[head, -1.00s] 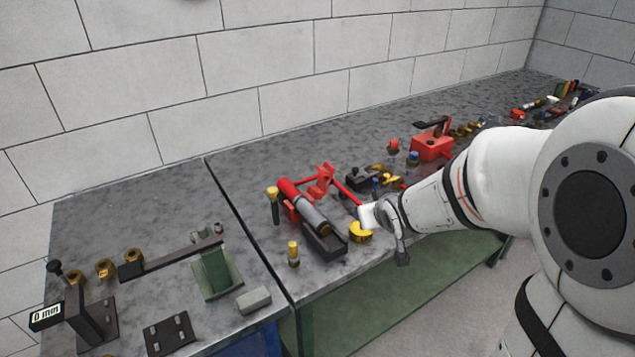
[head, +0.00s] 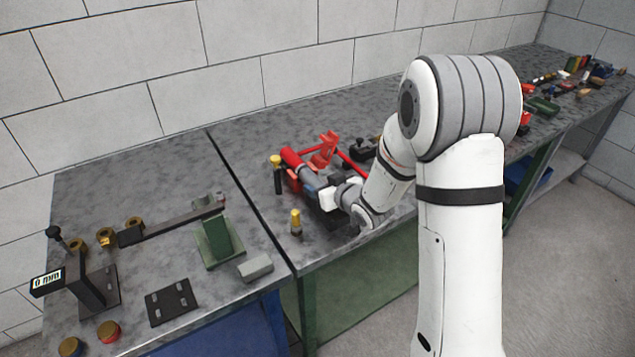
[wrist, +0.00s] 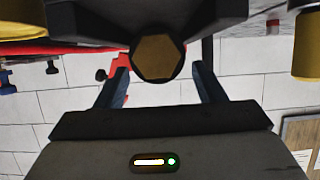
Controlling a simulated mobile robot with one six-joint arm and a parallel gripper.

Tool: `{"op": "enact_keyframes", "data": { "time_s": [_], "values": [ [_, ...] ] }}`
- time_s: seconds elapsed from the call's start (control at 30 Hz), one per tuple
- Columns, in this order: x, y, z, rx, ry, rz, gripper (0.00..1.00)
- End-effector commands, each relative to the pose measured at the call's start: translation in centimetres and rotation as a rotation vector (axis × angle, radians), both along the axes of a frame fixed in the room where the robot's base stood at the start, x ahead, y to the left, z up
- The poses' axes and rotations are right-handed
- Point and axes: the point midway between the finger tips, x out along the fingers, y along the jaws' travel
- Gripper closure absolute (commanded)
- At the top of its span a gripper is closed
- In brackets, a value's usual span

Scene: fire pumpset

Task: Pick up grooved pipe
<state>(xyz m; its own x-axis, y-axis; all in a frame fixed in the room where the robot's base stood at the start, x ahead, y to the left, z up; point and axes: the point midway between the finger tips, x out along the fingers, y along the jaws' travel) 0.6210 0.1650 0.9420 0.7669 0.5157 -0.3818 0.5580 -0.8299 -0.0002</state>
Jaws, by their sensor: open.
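A cylinder with a red far part (head: 292,158) and a grey near part (head: 309,179) lies at a slant in the dark and red holder on the bench; I take it to be the grooved pipe, though no grooves can be made out. My gripper (head: 323,192) is at its near end and hides part of it. In the wrist view my gripper (wrist: 161,72) is open, its two dark fingers apart. A brass hexagonal end (wrist: 157,57) shows between them, below a dark block. I cannot tell whether the fingers touch anything.
A yellow-capped black post (head: 276,172) stands left of the holder, and a small yellow-topped piece (head: 296,221) stands in front. A red bracket (head: 325,149) rises behind. Bare bench lies behind the holder.

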Motion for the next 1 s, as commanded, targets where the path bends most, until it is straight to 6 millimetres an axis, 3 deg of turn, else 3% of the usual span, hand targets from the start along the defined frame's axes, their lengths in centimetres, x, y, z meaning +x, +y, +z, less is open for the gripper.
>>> {"op": "enact_keyframes", "data": {
  "time_s": [0.2, 0.43, 1.0],
  "values": [
    [1.6, 1.1, -0.8, 0.001, 0.002, 0.001, 0.37],
    [1.7, 1.2, -0.9, -0.001, 0.001, 0.000, 0.37],
    [1.6, 1.2, -0.8, 0.000, 0.001, 0.001, 0.83]
  ]
}}
